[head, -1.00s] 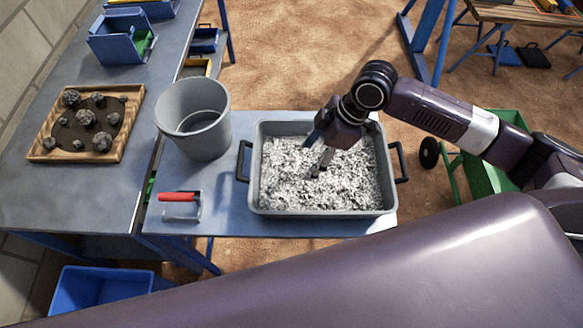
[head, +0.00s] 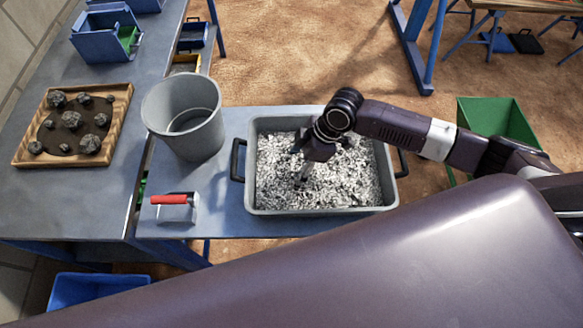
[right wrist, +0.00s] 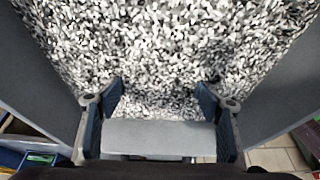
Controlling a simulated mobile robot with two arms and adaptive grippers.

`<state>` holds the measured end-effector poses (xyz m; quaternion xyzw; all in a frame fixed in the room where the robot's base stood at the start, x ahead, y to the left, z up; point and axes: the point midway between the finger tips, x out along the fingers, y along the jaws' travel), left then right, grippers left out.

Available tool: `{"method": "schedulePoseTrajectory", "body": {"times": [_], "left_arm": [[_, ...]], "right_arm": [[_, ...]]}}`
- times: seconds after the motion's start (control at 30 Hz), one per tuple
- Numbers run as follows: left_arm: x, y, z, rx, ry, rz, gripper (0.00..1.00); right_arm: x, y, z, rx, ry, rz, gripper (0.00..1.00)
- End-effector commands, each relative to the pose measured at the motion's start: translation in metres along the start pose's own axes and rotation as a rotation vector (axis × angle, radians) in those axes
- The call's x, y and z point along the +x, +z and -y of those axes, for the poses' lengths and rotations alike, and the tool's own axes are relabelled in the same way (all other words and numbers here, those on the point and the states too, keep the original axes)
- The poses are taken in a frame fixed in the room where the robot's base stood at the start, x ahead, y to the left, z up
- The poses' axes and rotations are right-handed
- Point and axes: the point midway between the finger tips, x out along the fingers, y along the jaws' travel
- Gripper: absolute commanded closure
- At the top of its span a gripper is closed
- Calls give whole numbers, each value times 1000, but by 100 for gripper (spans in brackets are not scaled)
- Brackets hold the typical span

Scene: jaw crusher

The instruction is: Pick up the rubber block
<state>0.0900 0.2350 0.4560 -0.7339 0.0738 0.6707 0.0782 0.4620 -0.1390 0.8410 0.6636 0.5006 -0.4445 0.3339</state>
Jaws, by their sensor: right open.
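I cannot make out a rubber block in either view. A grey tray (head: 325,212) with dark side handles is filled with black-and-white granules (head: 275,185). My right gripper (head: 300,167) points down over the granules, left of the tray's middle, and is open. In the right wrist view its two blue-padded fingers (right wrist: 160,98) are spread wide, with granules beyond the tips and nothing gripped. A grey band (right wrist: 160,136) shows between the fingers, probably the tray's wall. Whether the tips touch the granules is unclear. My left gripper is out of view.
A grey bucket (head: 186,118) stands left of the tray. A wooden tray (head: 122,140) with several dark rocks sits on the left table. A blue bin (head: 88,290) is on the floor; a green hopper (head: 495,118) stands right.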

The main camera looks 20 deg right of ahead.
Motion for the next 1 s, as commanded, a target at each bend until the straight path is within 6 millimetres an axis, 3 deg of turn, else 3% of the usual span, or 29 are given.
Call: {"method": "schedulePoseTrajectory", "body": {"times": [0.23,0.67,1.0], "left_arm": [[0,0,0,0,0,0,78],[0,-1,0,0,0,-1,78],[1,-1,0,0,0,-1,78]], "right_arm": [[2,0,0,0,1,0,40],[2,0,0,0,1,0,87],[-2,-2,-1,-2,2,-2,87]]}}
